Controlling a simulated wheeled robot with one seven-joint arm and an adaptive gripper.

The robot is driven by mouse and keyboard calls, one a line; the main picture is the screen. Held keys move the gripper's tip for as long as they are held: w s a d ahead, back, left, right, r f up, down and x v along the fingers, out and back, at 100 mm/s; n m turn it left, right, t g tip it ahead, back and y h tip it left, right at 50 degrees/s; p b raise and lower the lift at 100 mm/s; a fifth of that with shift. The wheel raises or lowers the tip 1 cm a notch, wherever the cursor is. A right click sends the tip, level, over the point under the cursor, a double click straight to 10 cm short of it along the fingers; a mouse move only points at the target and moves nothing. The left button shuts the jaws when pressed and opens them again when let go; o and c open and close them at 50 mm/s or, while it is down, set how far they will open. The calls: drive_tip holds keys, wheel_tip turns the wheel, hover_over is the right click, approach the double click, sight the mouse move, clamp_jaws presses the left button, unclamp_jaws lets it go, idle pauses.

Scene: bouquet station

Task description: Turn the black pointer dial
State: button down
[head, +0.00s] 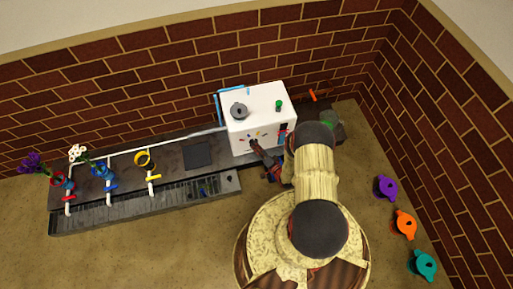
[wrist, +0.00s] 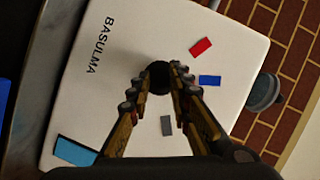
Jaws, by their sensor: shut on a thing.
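The white box (head: 262,98) stands against the brick wall in the head view, with coloured marks on its front face. In the wrist view its white panel (wrist: 115,65) fills most of the picture and bears the word BASULMA. The round black dial (wrist: 158,77) sits on this panel between my fingertips. My gripper (wrist: 159,82) is shut on the dial, one finger on each side. A red mark (wrist: 201,47), a blue mark (wrist: 210,80) and a grey mark (wrist: 167,125) lie around it. The dial's pointer direction cannot be made out. In the head view my gripper (head: 256,146) reaches the front face.
A grey knob (head: 239,111) and a green knob (head: 279,105) are on the box top. A dark counter (head: 130,185) with white pipes, coloured rings and flowers runs left. Purple (head: 386,187), orange (head: 405,224) and teal (head: 424,265) pieces lie at right.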

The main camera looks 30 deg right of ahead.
drive_tip(key=shift+d+f+m+t, duration=0.1)
drive_tip(key=shift+m+t, duration=0.3)
drive_tip(key=shift+m, duration=0.7)
drive_tip(key=c, duration=1.6)
unclamp_jaws()
drive_tip(key=shift+c, duration=0.2)
drive_tip(key=shift+s, duration=0.1)
drive_tip(key=s+d, duration=0.1)
drive_tip(key=s, duration=1)
drive_tip(key=shift+s+d+r, duration=0.15)
drive_tip(key=shift+s+r, duration=0.25)
